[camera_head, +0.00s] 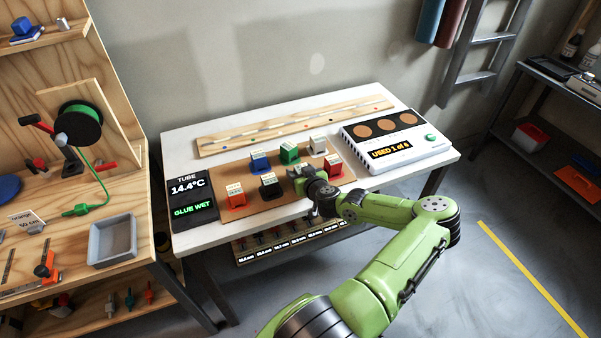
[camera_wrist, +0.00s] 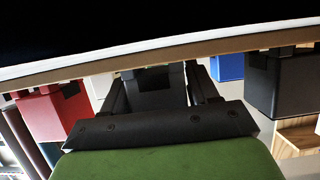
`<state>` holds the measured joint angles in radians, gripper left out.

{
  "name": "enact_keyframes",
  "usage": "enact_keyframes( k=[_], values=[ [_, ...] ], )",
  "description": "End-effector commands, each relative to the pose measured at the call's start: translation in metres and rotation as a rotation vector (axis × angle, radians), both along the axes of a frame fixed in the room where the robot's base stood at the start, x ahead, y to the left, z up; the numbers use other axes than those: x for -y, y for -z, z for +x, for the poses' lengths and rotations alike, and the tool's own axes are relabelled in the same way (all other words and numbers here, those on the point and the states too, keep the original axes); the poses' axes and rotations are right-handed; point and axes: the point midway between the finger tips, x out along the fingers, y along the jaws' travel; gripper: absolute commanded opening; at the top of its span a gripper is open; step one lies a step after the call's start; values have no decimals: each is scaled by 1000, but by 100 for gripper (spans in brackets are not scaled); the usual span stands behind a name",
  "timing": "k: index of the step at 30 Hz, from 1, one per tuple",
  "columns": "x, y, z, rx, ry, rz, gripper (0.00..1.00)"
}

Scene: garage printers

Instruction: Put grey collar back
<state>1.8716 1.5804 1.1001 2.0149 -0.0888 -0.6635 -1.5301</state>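The picture in the wrist view is upside down. There a dark grey block (camera_wrist: 155,88), which I take for the grey collar's piece, stands between the two fingers of my gripper (camera_wrist: 160,90). The fingers lie close along both its sides; I cannot tell whether they press on it. A separate ring-shaped collar cannot be made out. In the head view my gripper (camera_head: 313,187) is low at the front of the brown board (camera_head: 250,208), and a pale-labelled block (camera_head: 296,171) shows just behind it, partly hidden.
Close around are red (camera_head: 333,163), white (camera_head: 318,145), green (camera_head: 289,152), blue (camera_head: 260,162), black (camera_head: 269,185) and orange (camera_head: 236,198) labelled blocks. A "USED 1 of 6" box (camera_head: 412,148) stands right, a "GLUE WET" display (camera_head: 190,205) left. Behind is a long wooden strip (camera_head: 215,146).

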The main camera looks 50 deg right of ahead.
Motion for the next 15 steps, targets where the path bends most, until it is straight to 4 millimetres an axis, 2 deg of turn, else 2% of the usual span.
enact_keyframes(
  k=[1,3,13,15],
  values=[
    [0,-1,0,0,0,0,68],
    [0,-1,0,0,0,0,76],
    [0,-5,0,0,0,1,76],
    [-4,-10,-9,-1,-1,-2,76]
  ],
)
